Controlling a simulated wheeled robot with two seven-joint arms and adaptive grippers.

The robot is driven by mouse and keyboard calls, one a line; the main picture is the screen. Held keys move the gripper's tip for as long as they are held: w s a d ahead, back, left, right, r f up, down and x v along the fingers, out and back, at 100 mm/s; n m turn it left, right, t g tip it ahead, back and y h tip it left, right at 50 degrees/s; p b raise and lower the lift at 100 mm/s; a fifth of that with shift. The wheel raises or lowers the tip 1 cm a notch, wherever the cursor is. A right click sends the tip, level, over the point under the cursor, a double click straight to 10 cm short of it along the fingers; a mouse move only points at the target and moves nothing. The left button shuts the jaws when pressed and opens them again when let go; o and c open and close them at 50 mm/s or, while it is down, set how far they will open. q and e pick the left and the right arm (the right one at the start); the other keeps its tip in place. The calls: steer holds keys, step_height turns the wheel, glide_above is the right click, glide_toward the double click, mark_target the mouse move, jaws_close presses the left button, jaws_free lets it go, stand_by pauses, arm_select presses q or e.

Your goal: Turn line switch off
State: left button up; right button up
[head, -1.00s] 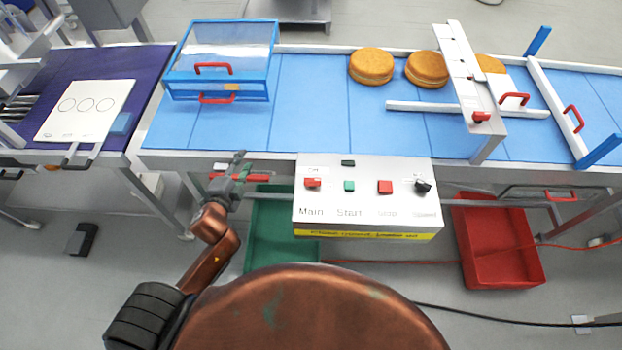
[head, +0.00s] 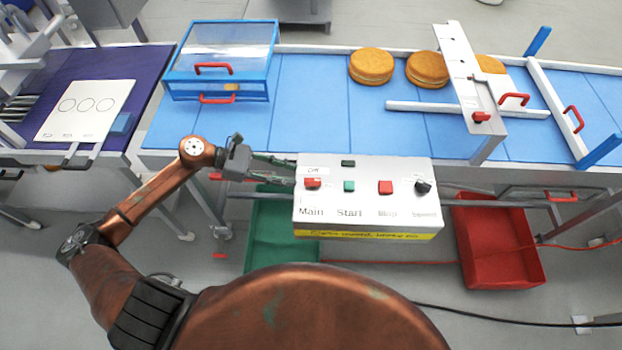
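The control box (head: 365,218) has a white sloped face with a row of controls. A red switch (head: 312,183) sits at its left above the label "Main", with a small tag above it. A green button (head: 349,186) is above "Start", a red button (head: 385,187) is right of it, and a black knob (head: 423,187) is at the far right. My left gripper (head: 288,171) is just left of the box, pointing right toward the red switch. Its two dark fingers look apart with nothing between them. I cannot tell whether the tips touch the box edge. My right gripper is not in view.
The blue conveyor (head: 310,115) runs behind the box, carrying round filled buns (head: 371,66). A blue clear-lidded cover (head: 222,60) stands at its left, a white gantry (head: 462,75) at its right. A green bin (head: 268,240) and red bin (head: 500,245) are below.

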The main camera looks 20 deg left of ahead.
mark_target(310, 180)
arm_select(q)
steer(key=p+x, duration=0.1)
steer(key=x, duration=0.6)
steer(key=shift+d+f, duration=0.2)
steer(key=shift+d, duration=0.1)
jaws_close()
